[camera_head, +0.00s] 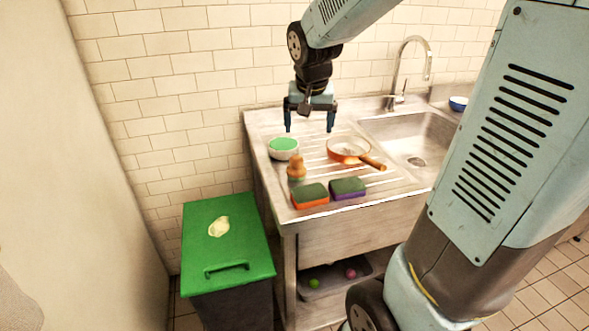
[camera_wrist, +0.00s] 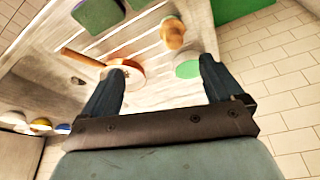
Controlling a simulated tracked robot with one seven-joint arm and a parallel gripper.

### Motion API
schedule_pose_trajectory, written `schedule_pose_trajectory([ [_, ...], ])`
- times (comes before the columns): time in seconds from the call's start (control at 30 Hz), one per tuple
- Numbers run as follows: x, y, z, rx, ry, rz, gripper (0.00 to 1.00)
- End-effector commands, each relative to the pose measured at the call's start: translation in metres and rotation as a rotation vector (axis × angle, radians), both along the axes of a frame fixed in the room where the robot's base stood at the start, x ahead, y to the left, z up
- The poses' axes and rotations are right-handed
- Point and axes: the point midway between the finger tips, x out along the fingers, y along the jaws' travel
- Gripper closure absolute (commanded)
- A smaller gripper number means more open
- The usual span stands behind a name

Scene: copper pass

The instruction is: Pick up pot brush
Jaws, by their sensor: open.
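The pot brush (camera_head: 296,167) has a rounded orange-brown wooden top and stands upright on the ribbed draining board. It also shows in the wrist view (camera_wrist: 172,36), near the top, beyond my fingers. My gripper (camera_head: 310,128) is open and empty, pointing down above the back of the draining board, behind the brush and higher than it. In the wrist view, my two dark fingers (camera_wrist: 163,75) are spread apart with nothing between them but the board below. The lower part of the brush is partly hidden in the wrist view by its own top.
A green-topped bowl (camera_head: 283,148) and a copper pan (camera_head: 348,150) flank the brush. Two sponges, orange (camera_head: 310,196) and purple (camera_head: 348,188), lie at the front edge. The sink (camera_head: 418,135) and tap (camera_head: 400,90) are right; a green-lidded bin (camera_head: 225,240) stands left.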

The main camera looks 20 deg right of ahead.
Motion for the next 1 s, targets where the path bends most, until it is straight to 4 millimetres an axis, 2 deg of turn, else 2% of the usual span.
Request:
schedule_pose_trajectory([
  [0.1, 0.027, 0.004, -0.02, 0.001, 0.022, -0.036, 0.06],
  [0.3, 0.058, 0.007, -0.045, 0.002, 0.039, -0.084, 0.06],
  [0.57, 0.07, 0.008, -0.063, 0.003, 0.046, -0.1, 0.06],
  [1.0, 0.087, 0.001, -0.127, 0.002, 0.046, -0.099, 0.06],
])
